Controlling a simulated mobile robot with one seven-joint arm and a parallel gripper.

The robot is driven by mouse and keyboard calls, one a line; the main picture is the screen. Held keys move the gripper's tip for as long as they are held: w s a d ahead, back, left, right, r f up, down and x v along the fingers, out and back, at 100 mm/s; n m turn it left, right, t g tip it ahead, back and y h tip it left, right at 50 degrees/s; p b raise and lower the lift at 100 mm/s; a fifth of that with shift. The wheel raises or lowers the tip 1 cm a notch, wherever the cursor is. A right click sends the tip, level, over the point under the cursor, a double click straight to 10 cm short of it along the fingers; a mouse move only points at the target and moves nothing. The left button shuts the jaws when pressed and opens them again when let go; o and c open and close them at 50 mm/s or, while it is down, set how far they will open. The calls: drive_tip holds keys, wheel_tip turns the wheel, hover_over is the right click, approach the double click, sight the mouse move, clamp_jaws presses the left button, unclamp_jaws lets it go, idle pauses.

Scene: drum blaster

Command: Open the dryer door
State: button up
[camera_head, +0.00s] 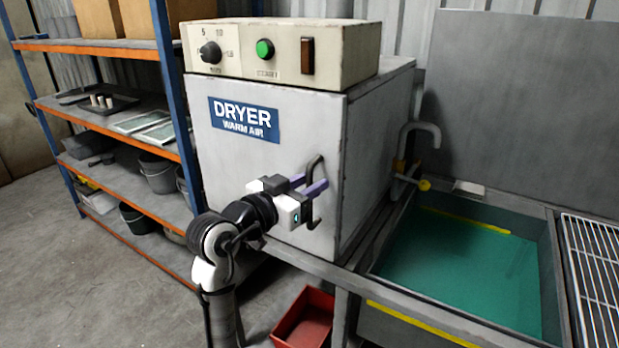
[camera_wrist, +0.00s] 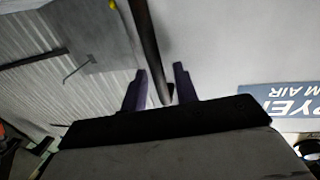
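The dryer (camera_head: 235,170) is a light grey metal box with a blue "DRYER WARM AIR" label (camera_head: 244,120) on its door. The door looks shut. A black bar handle (camera_head: 314,165) stands upright near the door's right edge. My gripper (camera_head: 312,184) is in front of the handle, with its purple fingers pointing at the door. In the wrist view, the dark handle (camera_wrist: 148,45) passes between the two purple fingers, with a gap visible on both sides. My gripper is open around the handle, not clamped on it. The label also shows in the wrist view (camera_wrist: 285,100).
A beige control box (camera_head: 280,50) with a knob and a green button sits on the dryer. To the right is a sink (camera_head: 440,325) with green liquid. A shelf rack (camera_head: 115,140) stands left. A red bin (camera_head: 305,318) lies below the dryer.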

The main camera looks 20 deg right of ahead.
drive_tip(key=shift+w+d, duration=0.1)
drive_tip(key=shift+d, duration=0.1)
clamp_jaws()
drive_tip(key=shift+a, duration=0.1)
